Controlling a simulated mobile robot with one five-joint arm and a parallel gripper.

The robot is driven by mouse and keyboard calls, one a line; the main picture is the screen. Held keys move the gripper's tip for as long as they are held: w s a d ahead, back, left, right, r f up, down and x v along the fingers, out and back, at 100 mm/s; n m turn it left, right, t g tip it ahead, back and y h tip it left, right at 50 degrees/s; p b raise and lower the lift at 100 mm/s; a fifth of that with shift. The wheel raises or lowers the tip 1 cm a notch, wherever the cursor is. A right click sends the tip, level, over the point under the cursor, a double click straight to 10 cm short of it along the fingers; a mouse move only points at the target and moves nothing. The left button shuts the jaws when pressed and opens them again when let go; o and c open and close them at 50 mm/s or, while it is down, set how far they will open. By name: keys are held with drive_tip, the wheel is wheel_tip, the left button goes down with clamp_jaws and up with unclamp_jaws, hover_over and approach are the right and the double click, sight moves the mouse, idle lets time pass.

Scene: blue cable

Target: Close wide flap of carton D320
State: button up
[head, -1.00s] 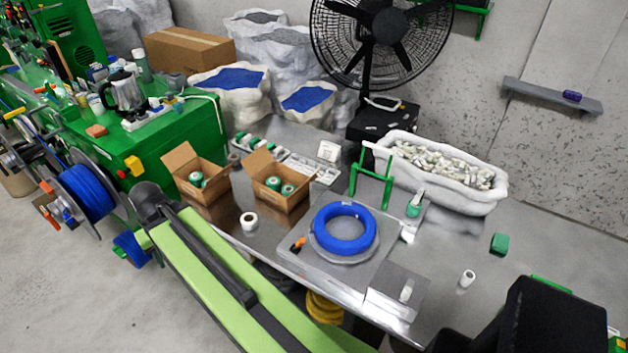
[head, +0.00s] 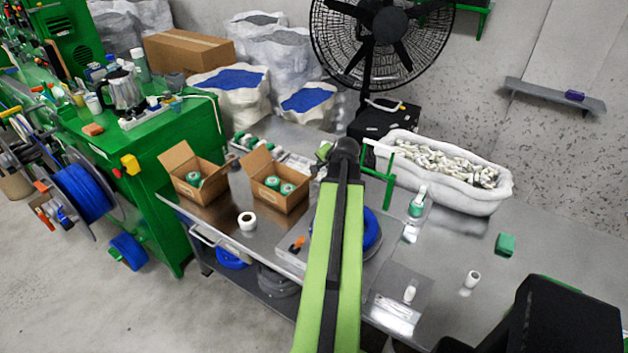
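Two small brown cartons stand on the steel table. The left carton (head: 197,193) has a wide flap (head: 177,158) raised at its upper left, and a green-and-white roll (head: 193,178) shows inside. The right carton (head: 280,202) also has a flap (head: 257,160) standing up, with two green rolls (head: 280,186) inside. No label is readable, so I cannot tell which is D320. My green and black arm reaches up from the bottom, right of both cartons and apart from them. My gripper cannot be made out beyond the arm's far joint.
A blue cable coil (head: 372,228) lies partly hidden behind my arm. A white roll (head: 247,221) stands in front of the right carton. A green stand (head: 388,180) and a white sack of fittings (head: 450,188) are to the right.

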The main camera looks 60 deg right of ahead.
sight(314, 177)
drive_tip(key=b+x, duration=1.1)
drive_tip(key=x, duration=0.5)
drive_tip(key=shift+w, duration=0.1)
drive_tip(key=shift+c, duration=0.2)
clamp_jaws()
drive_tip(key=shift+a, duration=0.1)
